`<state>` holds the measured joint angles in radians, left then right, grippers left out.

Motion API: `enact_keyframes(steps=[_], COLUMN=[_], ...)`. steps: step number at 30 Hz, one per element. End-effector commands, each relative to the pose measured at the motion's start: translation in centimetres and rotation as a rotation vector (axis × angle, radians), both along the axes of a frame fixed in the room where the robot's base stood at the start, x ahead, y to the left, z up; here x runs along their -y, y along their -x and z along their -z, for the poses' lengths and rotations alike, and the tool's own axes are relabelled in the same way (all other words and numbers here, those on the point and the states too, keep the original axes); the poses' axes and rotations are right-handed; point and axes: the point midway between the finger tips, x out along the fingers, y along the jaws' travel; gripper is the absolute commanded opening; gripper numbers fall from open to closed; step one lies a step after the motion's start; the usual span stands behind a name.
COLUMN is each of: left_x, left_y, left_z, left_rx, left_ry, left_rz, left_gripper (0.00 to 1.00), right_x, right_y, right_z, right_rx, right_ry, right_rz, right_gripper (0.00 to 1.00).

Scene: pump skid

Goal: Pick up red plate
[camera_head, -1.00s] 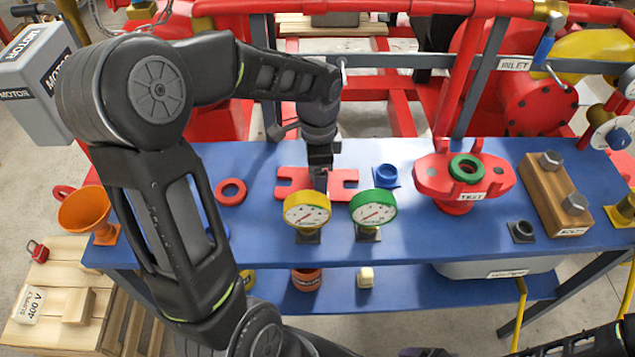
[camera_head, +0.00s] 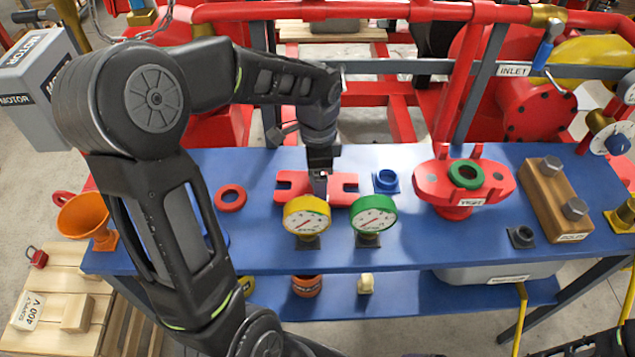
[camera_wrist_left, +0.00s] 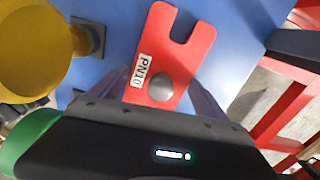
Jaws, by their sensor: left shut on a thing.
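The red plate (camera_head: 344,187) is flat, with slotted ends, and is at the back middle of the blue table, behind the two gauges. In the left wrist view the red plate (camera_wrist_left: 178,52) shows a slot at its far end, a "PN10" label and a round grey knob (camera_wrist_left: 161,87). My left gripper (camera_head: 319,190) points down over the plate's middle and is shut on it. In the left wrist view its fingers lie on either side of the plate near the knob. Whether the plate touches the table is hard to tell.
A yellow gauge (camera_head: 307,215) and a green gauge (camera_head: 373,214) stand just in front of the plate. A red ring (camera_head: 230,198) lies to its left, a blue cup fitting (camera_head: 387,180) to its right. A red flange (camera_head: 452,187) stands farther right. Red pipework (camera_head: 400,12) runs behind the table.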

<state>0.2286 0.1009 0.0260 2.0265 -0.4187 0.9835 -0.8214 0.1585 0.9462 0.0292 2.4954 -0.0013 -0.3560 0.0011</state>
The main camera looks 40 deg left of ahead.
Motion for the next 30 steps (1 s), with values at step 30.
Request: enact_keyframes(steps=[30], left_x=[0.0], left_y=[0.0], left_z=[-9.3], left_rx=[0.003], left_ry=[0.000], left_rz=[0.000], left_gripper=[0.13], right_x=[0.0], right_y=[0.0], right_z=[0.2], right_rx=[0.000], right_ry=[0.000], right_rz=[0.000], right_gripper=[0.89])
